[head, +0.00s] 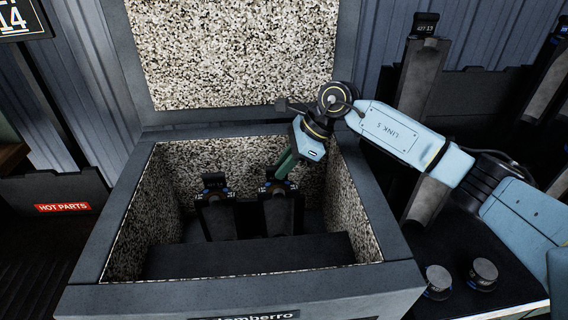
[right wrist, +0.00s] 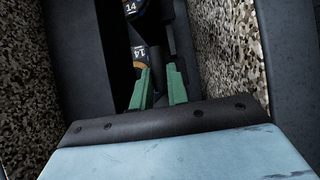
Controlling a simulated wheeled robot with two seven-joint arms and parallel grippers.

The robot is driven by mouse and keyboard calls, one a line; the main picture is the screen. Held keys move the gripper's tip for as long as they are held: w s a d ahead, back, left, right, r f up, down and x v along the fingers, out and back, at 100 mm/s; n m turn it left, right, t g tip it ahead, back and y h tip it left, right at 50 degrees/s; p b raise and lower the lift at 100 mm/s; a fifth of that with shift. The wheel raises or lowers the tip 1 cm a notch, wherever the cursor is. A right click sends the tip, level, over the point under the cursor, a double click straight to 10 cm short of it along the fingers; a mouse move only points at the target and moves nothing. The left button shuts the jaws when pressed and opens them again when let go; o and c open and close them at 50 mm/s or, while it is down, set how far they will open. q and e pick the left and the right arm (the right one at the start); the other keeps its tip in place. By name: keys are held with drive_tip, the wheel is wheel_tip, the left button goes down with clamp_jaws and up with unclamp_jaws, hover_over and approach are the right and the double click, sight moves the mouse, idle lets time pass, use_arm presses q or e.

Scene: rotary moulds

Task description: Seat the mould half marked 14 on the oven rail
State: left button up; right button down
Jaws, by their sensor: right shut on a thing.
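My right gripper (head: 286,164) reaches down into the open oven (head: 120,235) from the upper right. Its green fingers are shut on the upper end of a dark mould half (head: 278,215), which stands roughly upright inside the oven. A second, similar dark mould half (head: 217,218) stands just left of the held one, with a small gap. The lower ends of both and any rail under them are hidden behind a dark panel (head: 250,255). My left gripper is out of view.
The speckled oven lid (head: 235,50) stands open behind. A sign (head: 20,18) ending in 14 hangs upper left, above a red HOT PARTS label (head: 62,207). Right of the oven, a mould part tagged 13 (head: 425,25) stands in a rack and two round metal knobs (head: 438,279) sit on a bench.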

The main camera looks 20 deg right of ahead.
use_arm(q)
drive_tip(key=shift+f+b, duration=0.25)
drive_tip(key=shift+b, duration=0.15)
use_arm(e)
drive_tip(key=shift+w+d+f, duration=0.1)
drive_tip(key=shift+w+f, duration=0.05)
drive_tip(key=c, duration=1.4)
unclamp_jaws()
drive_tip(key=shift+o, duration=0.5)
drive_tip(key=shift+f, duration=0.15)
drive_tip(key=shift+s+d+f, duration=0.1)
drive_tip(key=shift+s+f, duration=0.2)
drive_tip(key=shift+f, duration=0.15)
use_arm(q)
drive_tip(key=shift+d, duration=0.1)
use_arm(e)
drive_tip(key=shift+r, duration=0.15)
use_arm(q)
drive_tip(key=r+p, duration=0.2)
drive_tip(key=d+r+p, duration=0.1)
drive_tip(key=p, duration=0.1)
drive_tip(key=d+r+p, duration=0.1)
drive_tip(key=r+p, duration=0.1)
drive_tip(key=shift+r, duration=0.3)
use_arm(e)
drive_tip(key=v, duration=1.4)
drive_tip(key=shift+r, duration=0.15)
